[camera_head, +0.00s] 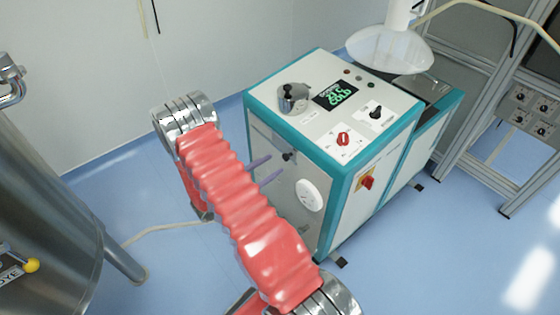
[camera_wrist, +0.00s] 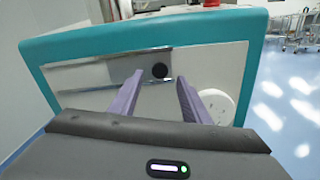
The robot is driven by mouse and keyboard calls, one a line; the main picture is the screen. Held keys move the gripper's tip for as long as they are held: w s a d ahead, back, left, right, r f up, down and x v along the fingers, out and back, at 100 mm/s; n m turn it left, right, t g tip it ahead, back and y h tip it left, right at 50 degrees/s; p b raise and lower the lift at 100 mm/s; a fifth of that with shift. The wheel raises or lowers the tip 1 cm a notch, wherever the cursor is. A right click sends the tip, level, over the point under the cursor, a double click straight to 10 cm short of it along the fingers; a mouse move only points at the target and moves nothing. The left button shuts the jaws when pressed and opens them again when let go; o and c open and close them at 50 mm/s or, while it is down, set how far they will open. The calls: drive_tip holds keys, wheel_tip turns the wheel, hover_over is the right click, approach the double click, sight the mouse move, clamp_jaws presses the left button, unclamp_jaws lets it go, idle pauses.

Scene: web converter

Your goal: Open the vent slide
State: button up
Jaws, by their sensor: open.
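The vent slide (camera_wrist: 125,71) is a grey metal strip on the front panel of the teal-and-white cabinet in the wrist view. Its round black knob (camera_wrist: 159,71) sits near the strip's right end. The knob also shows in the head view (camera_head: 287,157). My gripper (camera_wrist: 160,77) has two purple fingers, spread apart, with the knob appearing between their tips. In the head view my gripper (camera_head: 276,165) points at the panel, its tips just short of the knob. The fingers hold nothing. My red-sleeved arm hides part of the panel's lower left.
The cabinet top (camera_head: 318,110) carries a green-lit display (camera_head: 335,95), knobs and a metal cup (camera_head: 293,103). A white round disc (camera_head: 309,195) is on the panel right of the slide. A steel tank (camera_head: 45,205) stands at left. Blue floor is open at right.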

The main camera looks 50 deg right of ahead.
sight(284, 158)
drive_tip(key=shift+s+d, duration=0.15)
drive_tip(key=shift+d, duration=1.05)
drive_tip(key=shift+s+d, duration=0.1)
drive_tip(key=shift+d, duration=1.05)
drive_tip(key=shift+c, duration=0.3)
clamp_jaws()
